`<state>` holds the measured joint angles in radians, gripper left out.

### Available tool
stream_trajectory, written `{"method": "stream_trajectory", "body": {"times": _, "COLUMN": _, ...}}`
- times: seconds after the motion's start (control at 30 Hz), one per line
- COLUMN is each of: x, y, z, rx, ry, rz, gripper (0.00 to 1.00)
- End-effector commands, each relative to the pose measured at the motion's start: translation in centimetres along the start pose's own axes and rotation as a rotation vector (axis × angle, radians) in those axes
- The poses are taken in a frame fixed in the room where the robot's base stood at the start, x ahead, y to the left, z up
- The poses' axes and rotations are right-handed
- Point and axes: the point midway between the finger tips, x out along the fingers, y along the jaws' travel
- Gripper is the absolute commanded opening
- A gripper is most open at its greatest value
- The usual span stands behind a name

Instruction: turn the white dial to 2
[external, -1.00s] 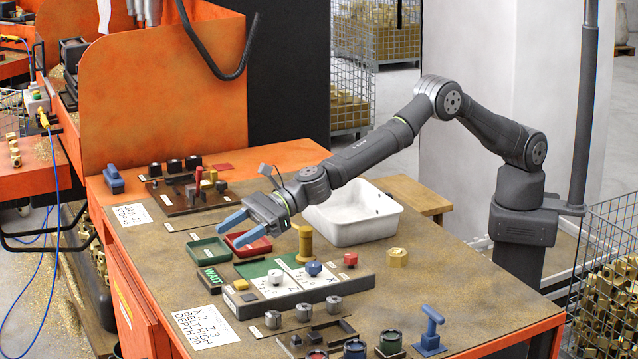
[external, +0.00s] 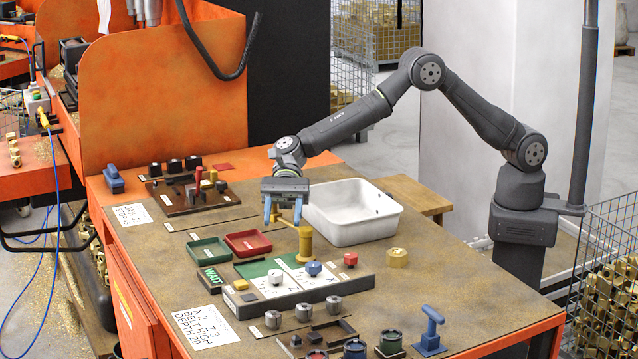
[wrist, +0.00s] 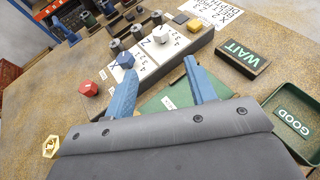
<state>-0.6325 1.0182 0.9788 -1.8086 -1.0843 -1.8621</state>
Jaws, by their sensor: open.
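The white dial (external: 276,277) sits on a white scale plate on the grey control box (external: 330,291). It also shows in the wrist view (wrist: 167,33), beside a plate marked Z with numbers; which number it points to is too small to tell. A blue dial (external: 313,268) sits to its right on a plate marked X, and a red knob (external: 350,259) is at the box's right end. My gripper (external: 283,220) points down with its blue fingers apart and empty. It is above the table behind the control box, clear of the white dial.
A yellow post (external: 305,245) stands close to my gripper. Green (external: 208,252) and red (external: 248,243) trays lie left, with a WAIT block (external: 214,277) nearer. A white basin (external: 352,212) is behind right. Several grey knobs stand in front of the box.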

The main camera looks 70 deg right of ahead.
Motion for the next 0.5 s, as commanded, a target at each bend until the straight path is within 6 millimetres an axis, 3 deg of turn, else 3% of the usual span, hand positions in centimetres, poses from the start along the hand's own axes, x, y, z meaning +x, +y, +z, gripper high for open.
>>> {"method": "stream_trajectory", "body": {"times": 0.5, "x": 11.4, "y": 0.1, "z": 0.0, "rx": 0.0, "ry": 0.0, "rz": 0.002, "gripper": 0.51}}
